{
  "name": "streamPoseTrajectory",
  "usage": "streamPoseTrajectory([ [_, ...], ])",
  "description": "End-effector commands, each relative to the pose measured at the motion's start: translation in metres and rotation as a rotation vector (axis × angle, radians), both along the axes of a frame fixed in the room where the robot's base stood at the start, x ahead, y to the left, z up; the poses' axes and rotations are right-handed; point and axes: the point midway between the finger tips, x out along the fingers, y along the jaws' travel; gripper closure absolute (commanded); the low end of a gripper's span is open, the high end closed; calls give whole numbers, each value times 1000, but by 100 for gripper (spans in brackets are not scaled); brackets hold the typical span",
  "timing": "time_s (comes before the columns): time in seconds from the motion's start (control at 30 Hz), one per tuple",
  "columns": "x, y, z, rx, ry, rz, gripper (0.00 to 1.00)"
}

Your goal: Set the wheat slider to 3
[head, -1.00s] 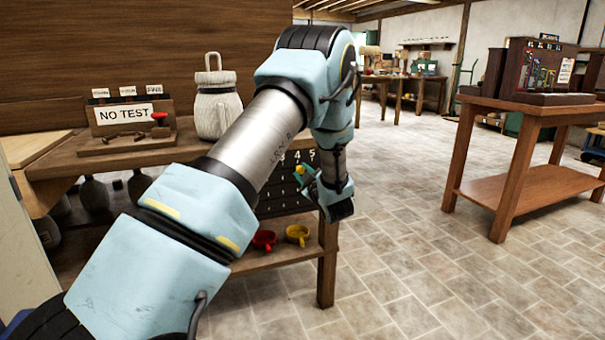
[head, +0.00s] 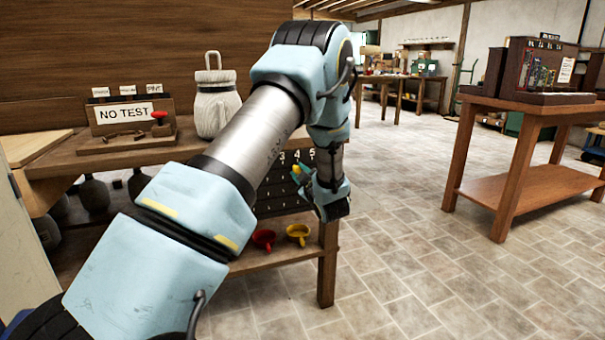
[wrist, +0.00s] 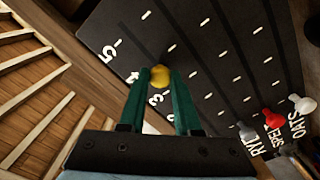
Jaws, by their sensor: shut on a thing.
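A dark slider board (head: 277,201) with several slots hangs at the front of the wooden bench, mostly behind my arm; the numbers 3, 4 and 5 show along its top. In the wrist view the board (wrist: 232,48) has a number row and knobs over the labels RYE, SPELT and OATS. My gripper (wrist: 160,80) is shut on a yellow knob (wrist: 159,75), its green fingers on either side. The knob sits near the 3 and 4 marks; I cannot tell exactly which it lines up with. Its label is hidden behind the gripper. The yellow knob (head: 297,169) also shows in the head view.
A grey knob (wrist: 246,129), a red knob (wrist: 269,118) and a white knob (wrist: 303,104) stand at the low end of other slots. A red cup (head: 264,239) and a yellow cup (head: 298,233) sit on the shelf below.

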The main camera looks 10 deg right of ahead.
Motion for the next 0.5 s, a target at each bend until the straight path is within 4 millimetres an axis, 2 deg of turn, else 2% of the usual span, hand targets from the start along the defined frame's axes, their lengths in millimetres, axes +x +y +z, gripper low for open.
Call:
streamPoseTrajectory([
  [0.1,-3,24,-3,2,1,4,100],
  [0.2,-5,35,-2,1,1,2,100],
  [0.5,-5,38,-1,1,1,1,100],
])
